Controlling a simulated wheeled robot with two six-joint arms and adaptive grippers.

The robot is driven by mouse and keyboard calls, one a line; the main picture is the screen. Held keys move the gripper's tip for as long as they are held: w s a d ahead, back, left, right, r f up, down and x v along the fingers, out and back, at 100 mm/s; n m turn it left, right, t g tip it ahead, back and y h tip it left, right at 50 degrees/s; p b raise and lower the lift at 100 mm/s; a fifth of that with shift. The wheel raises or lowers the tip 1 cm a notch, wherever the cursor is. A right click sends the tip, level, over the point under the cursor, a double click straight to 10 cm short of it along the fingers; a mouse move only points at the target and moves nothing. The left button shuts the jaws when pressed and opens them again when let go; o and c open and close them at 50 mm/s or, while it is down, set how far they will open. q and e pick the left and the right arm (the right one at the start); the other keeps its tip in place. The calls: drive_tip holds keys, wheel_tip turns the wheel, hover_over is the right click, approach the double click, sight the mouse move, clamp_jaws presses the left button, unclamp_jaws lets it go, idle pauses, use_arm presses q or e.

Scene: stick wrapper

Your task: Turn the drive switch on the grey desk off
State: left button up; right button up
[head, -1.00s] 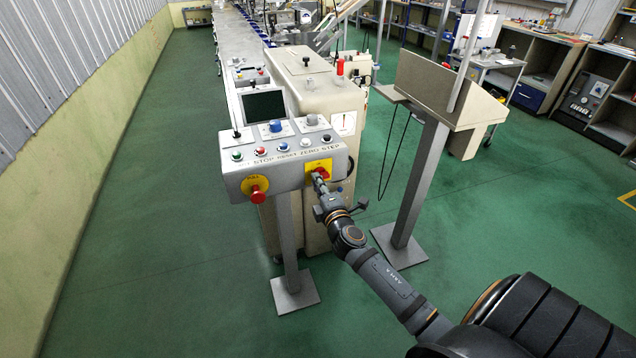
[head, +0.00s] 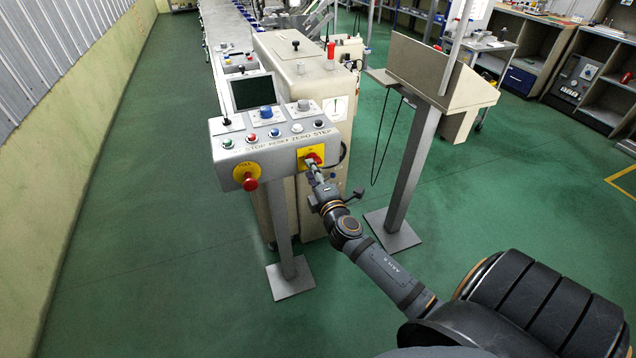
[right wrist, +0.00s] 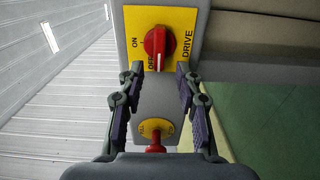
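The grey desk (head: 285,148) is a control panel on a post. Its drive switch (head: 312,159) is a red knob on a yellow plate at the right of the front face. In the right wrist view the knob (right wrist: 157,42) stands between ON and OFF lettering, with DRIVE at its right; its white line points down beside OFF. My right gripper (head: 313,172) is in front of the switch. In the right wrist view its two fingers (right wrist: 160,72) are spread, with the knob just beyond the tips; I see no contact. My left gripper is not in view.
A red mushroom button (head: 250,184) on a yellow disc projects from the desk's front left. Buttons, knobs and a screen (head: 253,92) top the desk. A second post (head: 412,175) with a slanted box stands to the right. Green floor at left is open.

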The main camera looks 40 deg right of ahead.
drive_tip(key=v, duration=1)
drive_tip(key=shift+s, duration=0.2)
drive_tip(key=shift+a, duration=0.1)
drive_tip(key=s+d+f+m+g, duration=0.2)
drive_tip(key=s+f+g, duration=0.1)
drive_tip(key=f, duration=0.8)
drive_tip(key=s+d+f+m+g, duration=0.1)
drive_tip(key=s+f+m+g, duration=0.15)
drive_tip(key=f, duration=0.85)
drive_tip(key=s+d+f+m+g, duration=0.2)
drive_tip(key=s+f+g, duration=0.1)
drive_tip(key=f, duration=0.8)
drive_tip(key=s+a+f+m+g+y, duration=0.1)
drive_tip(key=s+a+f+m+g, duration=0.3)
drive_tip(key=s+f, duration=0.6)
drive_tip(key=s+a+f+m+g+y, duration=0.2)
drive_tip(key=s+a+f+m+g, duration=0.2)
drive_tip(key=s+f, duration=0.7)
drive_tip(key=s+a, duration=0.1)
drive_tip(key=s, duration=0.6)
drive_tip(key=shift+f+m, duration=0.25)
drive_tip(key=shift+m, duration=0.1)
